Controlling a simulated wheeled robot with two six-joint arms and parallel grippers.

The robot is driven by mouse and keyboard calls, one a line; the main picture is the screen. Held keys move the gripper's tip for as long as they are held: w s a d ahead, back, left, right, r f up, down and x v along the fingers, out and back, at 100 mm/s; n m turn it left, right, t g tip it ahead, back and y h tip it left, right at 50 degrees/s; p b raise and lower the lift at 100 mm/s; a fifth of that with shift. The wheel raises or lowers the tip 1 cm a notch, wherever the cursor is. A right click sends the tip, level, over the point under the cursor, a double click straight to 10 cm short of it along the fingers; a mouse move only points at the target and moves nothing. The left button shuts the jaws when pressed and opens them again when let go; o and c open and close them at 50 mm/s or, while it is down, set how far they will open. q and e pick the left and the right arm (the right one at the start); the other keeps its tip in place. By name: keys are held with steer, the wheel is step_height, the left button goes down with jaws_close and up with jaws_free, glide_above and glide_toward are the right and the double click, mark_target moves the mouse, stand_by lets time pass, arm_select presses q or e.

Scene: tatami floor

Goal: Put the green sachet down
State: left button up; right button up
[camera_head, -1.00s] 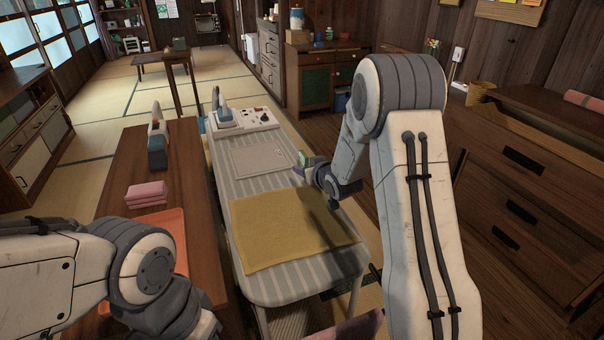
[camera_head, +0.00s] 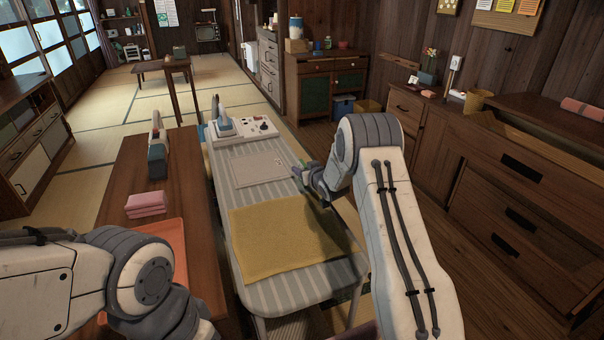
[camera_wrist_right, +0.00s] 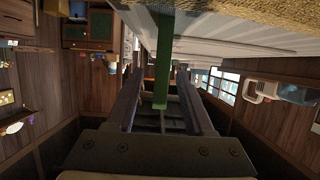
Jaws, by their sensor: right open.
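The green sachet (camera_wrist_right: 163,62) shows edge-on as a narrow green strip in the right wrist view. It stands between the two fingers of my right gripper (camera_wrist_right: 160,95), with a gap on both sides. The fingers are open around it. In the head view my right gripper (camera_head: 303,174) is at the right edge of the striped ironing board (camera_head: 285,290), beside the pale rectangular panel (camera_head: 260,169). The sachet is mostly hidden there by the gripper. Whether it touches the board I cannot tell. My left arm shows at lower left, but its gripper is out of view.
A yellow cloth (camera_head: 283,240) covers the near part of the board. An iron (camera_head: 224,122) stands at its far end. A wooden table (camera_head: 185,195) on the left holds pink folded cloths (camera_head: 146,204) and an orange tray (camera_head: 170,245). Drawers (camera_head: 500,190) stand on the right.

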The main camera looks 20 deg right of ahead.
steer(key=shift+w, duration=0.2)
jaws_close()
